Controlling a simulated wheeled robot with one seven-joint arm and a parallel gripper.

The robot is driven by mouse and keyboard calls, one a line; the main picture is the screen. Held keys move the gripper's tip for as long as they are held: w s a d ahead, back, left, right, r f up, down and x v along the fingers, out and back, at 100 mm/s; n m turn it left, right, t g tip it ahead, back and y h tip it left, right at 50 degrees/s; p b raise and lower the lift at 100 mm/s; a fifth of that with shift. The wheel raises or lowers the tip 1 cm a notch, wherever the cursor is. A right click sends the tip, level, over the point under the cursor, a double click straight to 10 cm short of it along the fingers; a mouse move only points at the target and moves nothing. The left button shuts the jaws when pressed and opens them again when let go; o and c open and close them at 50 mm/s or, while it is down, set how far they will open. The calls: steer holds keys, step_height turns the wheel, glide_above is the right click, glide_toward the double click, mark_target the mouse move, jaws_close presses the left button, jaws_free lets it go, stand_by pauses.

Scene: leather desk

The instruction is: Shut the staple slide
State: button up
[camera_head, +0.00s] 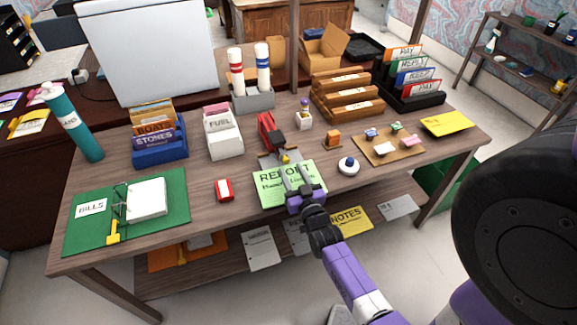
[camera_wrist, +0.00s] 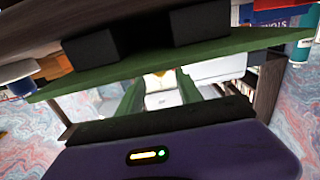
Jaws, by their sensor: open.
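A red stapler (camera_head: 268,130) sits near the middle of the desk in the head view. A grey metal part (camera_head: 272,160), which looks like its staple slide, sticks out of its near end, with a small yellow piece (camera_head: 285,158) at its tip. How far the slide stands out is hard to tell. My gripper (camera_head: 294,170) is open over the green REPORT sheet (camera_head: 268,195), with its fingers pointing at the slide's front end. I cannot tell whether they touch it. The stapler cannot be made out for sure in the wrist view.
A white and red box (camera_head: 224,189) lies left of the sheet, and a round white item with a blue knob (camera_head: 348,166) lies right of it. The white FUEL holder (camera_head: 223,140) stands left of the stapler. A small white holder (camera_head: 304,120) stands to its right.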

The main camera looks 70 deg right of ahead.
steer(key=shift+v, duration=1)
steer(key=shift+c, duration=0.4)
